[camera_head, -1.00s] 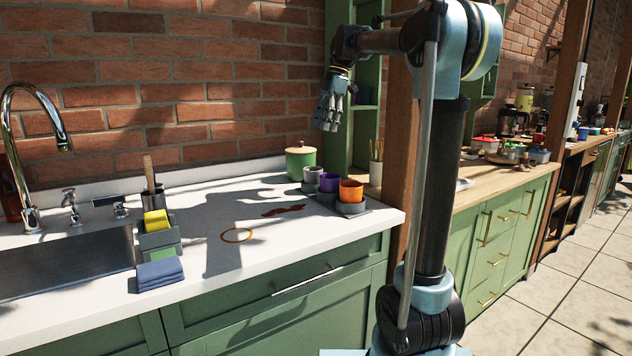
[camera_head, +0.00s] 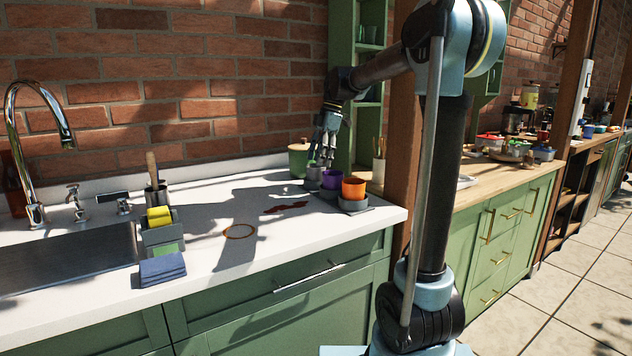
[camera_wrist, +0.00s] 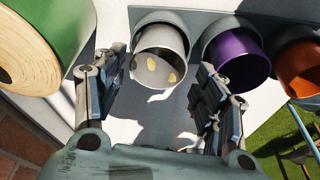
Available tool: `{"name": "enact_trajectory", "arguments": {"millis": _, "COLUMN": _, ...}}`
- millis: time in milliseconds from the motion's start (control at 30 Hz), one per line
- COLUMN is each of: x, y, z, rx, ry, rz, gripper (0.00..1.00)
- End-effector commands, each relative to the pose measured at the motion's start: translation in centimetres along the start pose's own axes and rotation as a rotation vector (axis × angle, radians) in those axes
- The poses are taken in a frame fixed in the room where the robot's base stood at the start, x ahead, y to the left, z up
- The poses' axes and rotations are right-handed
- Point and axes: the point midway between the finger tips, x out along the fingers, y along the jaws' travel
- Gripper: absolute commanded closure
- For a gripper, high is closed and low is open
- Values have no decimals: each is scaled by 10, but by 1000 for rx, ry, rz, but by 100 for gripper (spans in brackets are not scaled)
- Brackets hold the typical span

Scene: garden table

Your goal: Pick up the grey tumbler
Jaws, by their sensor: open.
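The grey tumbler (camera_head: 313,173) stands at the left end of a row of cups at the back right of the white counter. In the wrist view the grey tumbler (camera_wrist: 160,56) shows its round open mouth with yellow spots on it. My gripper (camera_head: 322,158) is above the tumbler in the head view and partly covers it. In the wrist view my gripper (camera_wrist: 155,85) is open and empty, with one finger to the left of the tumbler and one to its right. I cannot tell whether the fingers touch it.
A purple cup (camera_head: 332,180) and an orange cup (camera_head: 353,188) stand to the tumbler's right, on a grey tray (camera_wrist: 188,18). A green canister (camera_head: 299,158) with a wooden lid is close on the left. A wooden post (camera_head: 397,145) rises at the right. The counter's middle is mostly clear.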

Motion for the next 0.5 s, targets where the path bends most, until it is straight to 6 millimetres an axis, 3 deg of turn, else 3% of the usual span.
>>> {"name": "enact_trajectory", "arguments": {"millis": 233, "x": 34, "y": 2, "z": 0, "rx": -2, "ry": 0, "rz": 0, "gripper": 35}}
{"name": "enact_trajectory", "arguments": {"millis": 500, "x": 45, "y": 2, "z": 0, "rx": -1, "ry": 0, "rz": 0, "gripper": 35}}
